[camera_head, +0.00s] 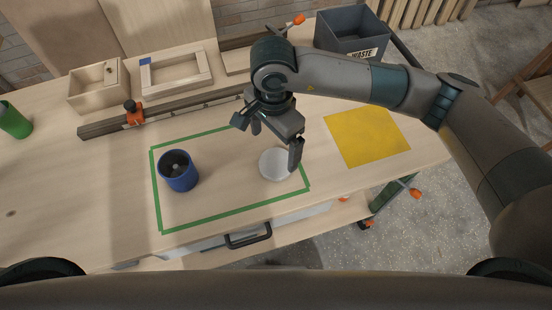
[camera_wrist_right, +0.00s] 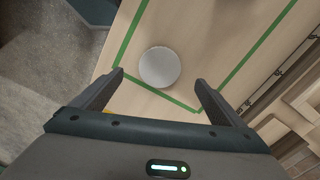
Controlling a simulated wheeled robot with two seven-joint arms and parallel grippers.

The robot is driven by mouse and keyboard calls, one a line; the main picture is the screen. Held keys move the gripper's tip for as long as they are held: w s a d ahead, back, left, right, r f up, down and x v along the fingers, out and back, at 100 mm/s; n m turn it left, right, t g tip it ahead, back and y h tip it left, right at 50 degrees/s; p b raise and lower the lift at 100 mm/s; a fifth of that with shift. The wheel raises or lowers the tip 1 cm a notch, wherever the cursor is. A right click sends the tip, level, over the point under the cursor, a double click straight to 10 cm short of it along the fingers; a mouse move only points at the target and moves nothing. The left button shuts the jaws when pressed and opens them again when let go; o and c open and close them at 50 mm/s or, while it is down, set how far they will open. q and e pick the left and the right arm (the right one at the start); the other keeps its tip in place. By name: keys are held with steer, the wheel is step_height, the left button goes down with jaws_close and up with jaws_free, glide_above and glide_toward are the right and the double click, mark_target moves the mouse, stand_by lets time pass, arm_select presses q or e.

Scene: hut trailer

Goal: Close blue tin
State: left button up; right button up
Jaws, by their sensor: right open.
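The blue tin (camera_head: 179,173) stands upright and open-topped inside the green tape outline, on its left side. Its inside looks dark. A round, pale grey lid (camera_head: 274,164) lies flat on the table inside the outline, on its right side. The lid also shows in the right wrist view (camera_wrist_right: 159,67), ahead of the fingers. My right gripper (camera_head: 275,142) is open and empty, above the table near the lid. It shows in the right wrist view (camera_wrist_right: 152,92) with its fingers spread wide, the lid between and beyond them. My left gripper is out of view.
Green tape (camera_head: 228,212) marks a rectangle on the wooden table. A yellow sheet (camera_head: 367,136) lies to the right. A dark waste bin (camera_head: 350,35), wooden boxes (camera_head: 100,88) and a rail (camera_head: 185,108) stand behind. A green cup (camera_head: 14,121) is far left.

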mark_target(276, 163)
step_height(276, 163, down, 2)
steer(key=shift+f+p, duration=0.1)
steer(key=shift+p, duration=0.25)
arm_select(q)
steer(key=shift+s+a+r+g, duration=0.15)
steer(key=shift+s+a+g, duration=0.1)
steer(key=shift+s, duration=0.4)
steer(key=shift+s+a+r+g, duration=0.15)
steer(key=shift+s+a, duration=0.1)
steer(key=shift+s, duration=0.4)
arm_select(e)
steer(key=shift+f, duration=0.5)
steer(key=shift+w+d+f+p, duration=0.1)
steer(key=shift+d+f+p, duration=0.05)
steer(key=shift+f+p, duration=0.7)
step_height(276, 163, down, 2)
steer(key=shift+d+p, duration=0.1)
steer(key=shift+p, duration=0.45)
steer(key=shift+w+f, duration=0.15)
steer(key=shift+f, duration=0.6)
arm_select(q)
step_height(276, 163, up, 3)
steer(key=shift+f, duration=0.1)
arm_select(e)
steer(key=shift+c, duration=0.6)
steer(key=c, duration=1)
